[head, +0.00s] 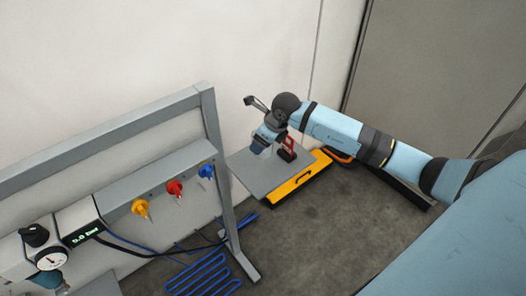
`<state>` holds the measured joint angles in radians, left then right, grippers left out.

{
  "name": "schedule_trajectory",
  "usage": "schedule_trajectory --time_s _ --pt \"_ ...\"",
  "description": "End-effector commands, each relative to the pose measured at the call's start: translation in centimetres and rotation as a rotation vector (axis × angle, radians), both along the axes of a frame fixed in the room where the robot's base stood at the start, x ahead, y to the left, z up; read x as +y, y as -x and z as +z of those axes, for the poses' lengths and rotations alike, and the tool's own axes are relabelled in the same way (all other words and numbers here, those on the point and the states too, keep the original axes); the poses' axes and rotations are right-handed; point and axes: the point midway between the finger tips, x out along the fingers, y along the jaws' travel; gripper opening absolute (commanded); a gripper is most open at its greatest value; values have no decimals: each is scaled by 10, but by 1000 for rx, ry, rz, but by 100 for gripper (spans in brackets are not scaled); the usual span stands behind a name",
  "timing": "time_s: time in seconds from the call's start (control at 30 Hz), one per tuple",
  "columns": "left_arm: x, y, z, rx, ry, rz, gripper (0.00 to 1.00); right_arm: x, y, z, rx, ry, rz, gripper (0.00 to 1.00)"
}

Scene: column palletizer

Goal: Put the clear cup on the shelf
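My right arm comes in from the right, and its wrist hangs over a grey flat top (262,178) beside the wall. My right gripper (261,147) points down over this top, small and partly hidden by the wrist; I cannot tell whether it is open or shut or holds anything. I cannot make out a clear cup. No surface is plainly a shelf; the grey top is the nearest flat one in view. My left gripper is not in view.
A red and black tool (288,149) stands on the grey top, close to my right gripper. A yellow drawer front (302,185) is below it. A grey metal frame (213,130) carries yellow, red and blue knobs and a gauge (50,258). Blue tubing (205,275) lies on the floor.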

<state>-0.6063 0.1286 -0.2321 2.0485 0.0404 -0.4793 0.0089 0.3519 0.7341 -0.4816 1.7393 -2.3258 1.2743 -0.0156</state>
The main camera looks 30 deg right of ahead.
Motion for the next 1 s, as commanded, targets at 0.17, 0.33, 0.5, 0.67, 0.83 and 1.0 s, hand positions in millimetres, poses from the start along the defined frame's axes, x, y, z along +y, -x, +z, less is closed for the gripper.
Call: schedule_trajectory --time_s 0.17,0.33,0.5,0.67,0.83,1.0 --pt "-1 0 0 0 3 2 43 0 0 -12 1 -1 0 50" --pt "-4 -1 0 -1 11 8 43 0 0 -35 3 -1 -1 50" --pt "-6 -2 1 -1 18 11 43 0 0 -53 1 -1 0 50" --pt "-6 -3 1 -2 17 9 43 0 0 -52 0 0 0 50" --pt "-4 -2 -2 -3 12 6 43 0 0 -57 0 0 0 50" --pt "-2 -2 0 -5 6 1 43 0 0 -55 0 0 0 98"
